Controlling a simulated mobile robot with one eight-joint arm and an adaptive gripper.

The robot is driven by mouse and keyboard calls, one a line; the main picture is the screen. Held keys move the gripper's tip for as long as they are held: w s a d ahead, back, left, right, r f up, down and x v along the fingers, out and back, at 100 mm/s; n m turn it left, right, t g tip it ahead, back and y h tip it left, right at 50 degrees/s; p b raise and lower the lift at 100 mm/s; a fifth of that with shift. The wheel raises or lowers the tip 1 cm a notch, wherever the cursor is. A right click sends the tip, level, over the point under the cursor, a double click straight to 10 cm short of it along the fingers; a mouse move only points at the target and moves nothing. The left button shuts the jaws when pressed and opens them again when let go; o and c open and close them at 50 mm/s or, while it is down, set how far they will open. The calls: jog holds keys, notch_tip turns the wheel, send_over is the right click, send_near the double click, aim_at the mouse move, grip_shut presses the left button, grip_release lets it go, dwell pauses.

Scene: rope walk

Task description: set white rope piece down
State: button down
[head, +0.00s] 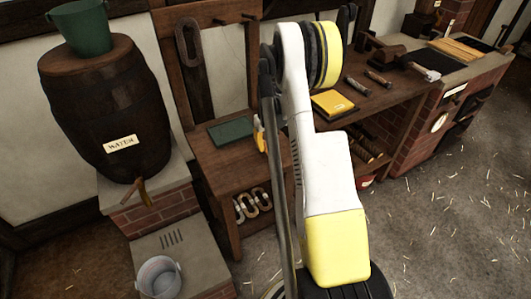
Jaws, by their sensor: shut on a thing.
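No white rope piece can be made out in the head view. My gripper is not visible either; my white and yellow arm fills the middle of the view and hides what lies behind it. A wooden bench (208,163) runs along the wall behind my arm. A dark green flat item (230,132) and a yellow book-like item (332,104) lie on top of it. A small orange-yellow piece (260,136) shows at the left edge of my arm; I cannot tell what it is.
A dark barrel (110,105) labelled WATER stands on a brick base at left, with a green bucket (82,28) on top. A metal pail (158,277) stands below. Pale loops (252,204) sit under the bench. Tools lie at right; straw-strewn floor (450,220) is open.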

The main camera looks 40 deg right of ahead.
aim_at(266, 150)
jog(key=shift+f+b, duration=0.45)
jog(key=shift+f, duration=0.95)
jog(key=shift+f, duration=0.15)
jog(key=c, duration=1.4)
grip_release()
